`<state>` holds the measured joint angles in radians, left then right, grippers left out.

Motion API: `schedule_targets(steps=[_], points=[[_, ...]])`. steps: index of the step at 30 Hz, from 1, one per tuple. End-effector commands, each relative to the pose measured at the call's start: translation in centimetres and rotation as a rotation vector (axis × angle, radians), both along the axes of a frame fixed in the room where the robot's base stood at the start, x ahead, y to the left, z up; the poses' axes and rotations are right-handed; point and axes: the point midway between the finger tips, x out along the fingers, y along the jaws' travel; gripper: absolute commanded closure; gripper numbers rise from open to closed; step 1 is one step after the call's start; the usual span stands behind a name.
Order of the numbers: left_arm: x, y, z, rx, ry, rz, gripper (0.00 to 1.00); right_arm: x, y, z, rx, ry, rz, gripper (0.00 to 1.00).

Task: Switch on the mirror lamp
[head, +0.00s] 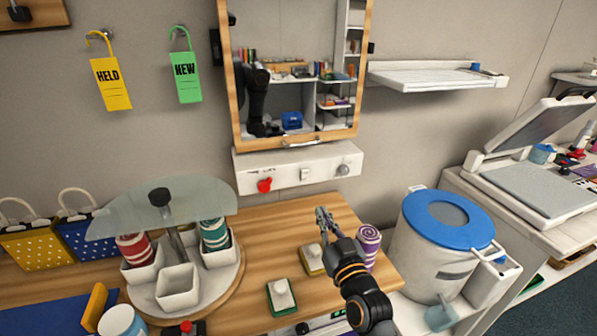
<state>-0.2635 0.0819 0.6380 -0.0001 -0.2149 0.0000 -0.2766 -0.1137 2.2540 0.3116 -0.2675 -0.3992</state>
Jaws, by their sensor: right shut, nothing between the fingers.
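A wood-framed mirror (290,70) hangs on the wall. No lit lamp is evident. My right gripper (323,216) is shut and empty, above the wooden counter, in front of and below the panel, apart from it. My left gripper is not in view.
A round carousel (240,275) with cups and a glass disc (170,202) stands at the left. A purple swirl roll (369,238) and two white-knobbed blocks stand beside my right arm. A blue-lidded bin (410,245) is at the right.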

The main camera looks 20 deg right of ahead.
Motion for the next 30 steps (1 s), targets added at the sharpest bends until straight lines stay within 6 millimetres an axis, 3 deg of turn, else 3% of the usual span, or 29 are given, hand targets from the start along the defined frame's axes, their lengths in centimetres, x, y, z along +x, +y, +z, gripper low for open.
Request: schedule_targets(steps=[2, 9, 11, 14, 21, 30], points=[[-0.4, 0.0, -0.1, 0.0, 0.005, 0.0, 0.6, -0.1, 0.0, 0.1, 0.0, -0.002, 0.0, 1.0], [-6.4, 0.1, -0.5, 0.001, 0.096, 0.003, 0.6, 0.0, 0.0, 0.1, 0.0, -0.001, 0.0, 1.0], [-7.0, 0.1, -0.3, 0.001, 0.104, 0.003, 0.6, 0.2, 0.0, 0.2, 0.0, -0.001, 0.0, 1.0], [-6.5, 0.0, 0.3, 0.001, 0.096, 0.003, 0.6, 1.2, 0.1, 0.5, -0.001, -0.002, 0.001, 1.0], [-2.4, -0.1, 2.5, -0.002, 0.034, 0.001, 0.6, 6.1, 0.2, 1.4, -0.001, -0.002, 0.001, 1.0], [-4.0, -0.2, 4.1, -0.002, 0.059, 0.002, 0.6, 11.9, 0.4, 2.1, -0.001, -0.001, 0.0, 1.0]])
